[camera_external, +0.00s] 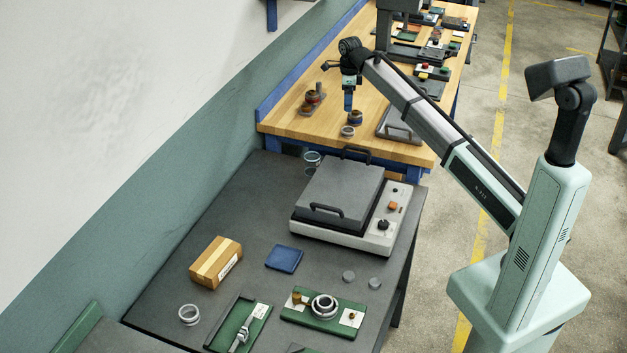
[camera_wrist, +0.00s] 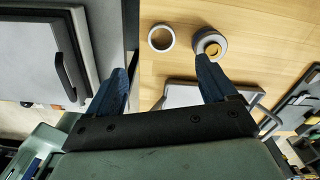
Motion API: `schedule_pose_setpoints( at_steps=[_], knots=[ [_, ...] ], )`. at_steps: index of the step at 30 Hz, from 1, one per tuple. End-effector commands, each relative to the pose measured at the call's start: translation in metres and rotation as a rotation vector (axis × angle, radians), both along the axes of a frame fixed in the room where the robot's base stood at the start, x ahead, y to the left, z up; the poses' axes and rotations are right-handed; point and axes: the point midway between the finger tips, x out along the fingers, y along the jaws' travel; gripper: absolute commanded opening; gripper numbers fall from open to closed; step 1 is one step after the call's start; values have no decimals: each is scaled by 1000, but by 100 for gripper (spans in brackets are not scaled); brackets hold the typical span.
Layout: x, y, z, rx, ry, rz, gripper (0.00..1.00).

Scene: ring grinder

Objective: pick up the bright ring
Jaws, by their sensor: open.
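A bright, pale ring (camera_external: 347,135) lies flat on the wooden bench just below my gripper in the external view. In the wrist view this ring (camera_wrist: 161,50) lies ahead of and between my two blue fingers. My gripper (camera_external: 348,107) is above the bench, pointing down, with its fingers (camera_wrist: 162,68) wide apart and nothing between them. Another pale ring (camera_external: 182,318) lies on the dark table at front left. A metal ring (camera_external: 314,306) sits on a green fixture.
A dark round part with an orange centre (camera_external: 355,118) stands close to the bright ring; it also shows in the wrist view (camera_wrist: 220,46). Brownish round parts (camera_external: 312,98) stand to the left. A grey tray with a handle (camera_external: 393,130) lies to the right. A lidded machine (camera_external: 340,195) stands nearer.

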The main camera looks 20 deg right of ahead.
Motion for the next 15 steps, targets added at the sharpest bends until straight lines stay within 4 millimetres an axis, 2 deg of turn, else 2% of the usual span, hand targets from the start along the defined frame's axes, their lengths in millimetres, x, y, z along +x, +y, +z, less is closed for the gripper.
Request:
schedule_pose_setpoints(
  at_steps=[9,15],
  knots=[
    [-1,-1,-54,-1,3,2,85],
    [0,0,-72,0,1,2,85]
  ],
)
